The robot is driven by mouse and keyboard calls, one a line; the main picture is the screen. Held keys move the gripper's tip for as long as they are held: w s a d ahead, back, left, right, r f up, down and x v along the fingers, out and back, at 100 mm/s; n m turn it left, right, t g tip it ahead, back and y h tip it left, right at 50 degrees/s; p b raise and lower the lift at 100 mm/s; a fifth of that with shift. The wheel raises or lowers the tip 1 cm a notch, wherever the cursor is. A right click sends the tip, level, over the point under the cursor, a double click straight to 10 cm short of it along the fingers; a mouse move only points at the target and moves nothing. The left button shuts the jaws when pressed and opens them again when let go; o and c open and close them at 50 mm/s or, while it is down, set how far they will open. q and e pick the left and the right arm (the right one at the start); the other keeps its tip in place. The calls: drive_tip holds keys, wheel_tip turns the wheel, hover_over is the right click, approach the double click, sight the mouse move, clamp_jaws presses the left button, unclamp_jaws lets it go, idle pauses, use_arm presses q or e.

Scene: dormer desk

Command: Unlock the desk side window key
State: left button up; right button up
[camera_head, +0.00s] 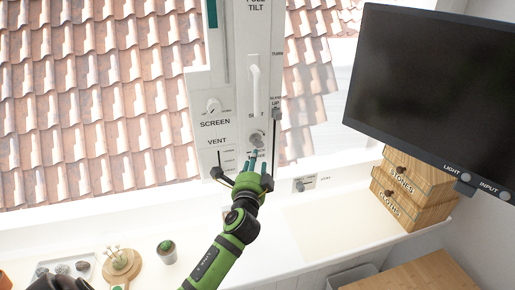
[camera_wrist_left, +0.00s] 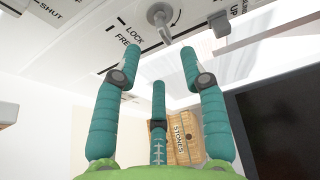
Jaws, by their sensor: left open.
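The window key (camera_head: 257,137) is a small grey knob with a lever on the white window post, below the white handle (camera_head: 255,90). In the left wrist view the key (camera_wrist_left: 160,16) is at the top centre, its lever hanging down. The words LOCK and FREE are printed to its left, and a curved arrow is at its right. My left gripper (camera_head: 258,157) is open, its teal fingers just below the key. In the left wrist view the left gripper (camera_wrist_left: 159,62) has its fingers spread, with the key beyond the tips and seemingly untouched. My right gripper is not in view.
SCREEN knob (camera_head: 213,105), VENT slider (camera_head: 220,158) and a dark slider (camera_head: 276,115) are close beside the key. A monitor (camera_head: 435,80) and wooden drawer boxes (camera_head: 412,190) stand at right. A small cactus pot (camera_head: 167,251) is on the sill at lower left.

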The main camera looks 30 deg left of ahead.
sight(258, 143)
use_arm(q)
drive_tip(key=p+x, duration=0.1)
drive_tip(key=x, duration=0.6)
drive_tip(key=shift+p, duration=0.35)
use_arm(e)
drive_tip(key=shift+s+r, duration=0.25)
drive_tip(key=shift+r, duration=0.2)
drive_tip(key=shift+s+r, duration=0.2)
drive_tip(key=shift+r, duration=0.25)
use_arm(q)
drive_tip(key=shift+r, duration=0.1)
clamp_jaws()
